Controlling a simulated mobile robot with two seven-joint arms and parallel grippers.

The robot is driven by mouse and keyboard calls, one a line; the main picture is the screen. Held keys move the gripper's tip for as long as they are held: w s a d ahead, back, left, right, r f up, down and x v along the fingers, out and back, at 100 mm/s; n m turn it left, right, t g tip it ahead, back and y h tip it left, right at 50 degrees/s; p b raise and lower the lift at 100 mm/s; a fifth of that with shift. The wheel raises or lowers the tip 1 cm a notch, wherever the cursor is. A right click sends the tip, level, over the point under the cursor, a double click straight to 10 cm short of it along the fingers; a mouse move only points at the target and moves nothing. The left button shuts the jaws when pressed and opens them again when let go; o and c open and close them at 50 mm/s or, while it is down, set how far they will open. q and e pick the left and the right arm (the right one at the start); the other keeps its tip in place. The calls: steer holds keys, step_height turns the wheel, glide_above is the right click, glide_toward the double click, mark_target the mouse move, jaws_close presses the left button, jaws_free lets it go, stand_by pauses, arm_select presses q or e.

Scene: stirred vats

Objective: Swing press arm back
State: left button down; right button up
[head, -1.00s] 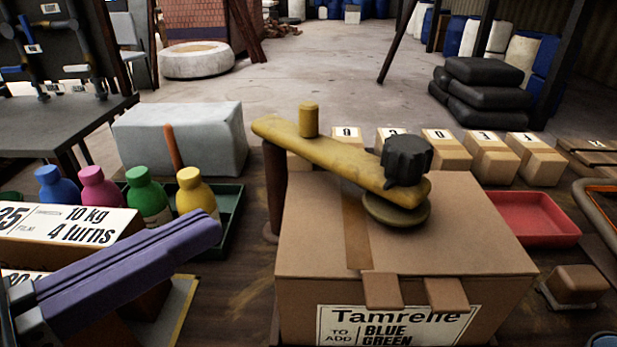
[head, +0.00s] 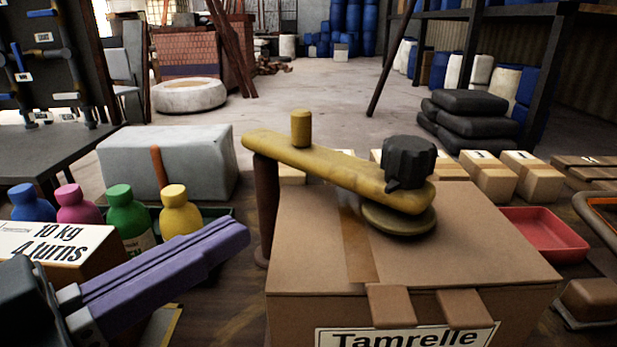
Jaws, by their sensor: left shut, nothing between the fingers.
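The yellow press arm (head: 335,170) reaches from a dark brown post (head: 267,205) at the left over the cardboard box (head: 415,265). A short yellow peg (head: 300,127) stands up near its post end. A black knob (head: 408,162) sits on its other end, above a round yellow pressing disc (head: 398,218) over the box top. My left gripper (head: 240,232), with purple fingers, is shut and empty. It is left of the box and post, lower than the press arm and apart from it. My right gripper is not in view.
Blue, pink, green and yellow bottles (head: 180,212) stand at the left beside a grey block (head: 165,165). A labelled box (head: 60,250) lies near my left arm. A red tray (head: 545,235) and small cartons (head: 490,178) are at the right.

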mark_target(341, 179)
arm_select(q)
steer(key=b+x, duration=0.1)
steer(key=x, duration=0.9)
steer(key=shift+w+d+r, duration=0.15)
steer(key=shift+w+d, duration=0.05)
steer(key=shift+d, duration=0.2)
steer(key=x, duration=0.4)
steer(key=shift+s+d, duration=0.25)
steer(key=shift+d, duration=0.1)
steer(key=shift+s+a, duration=0.1)
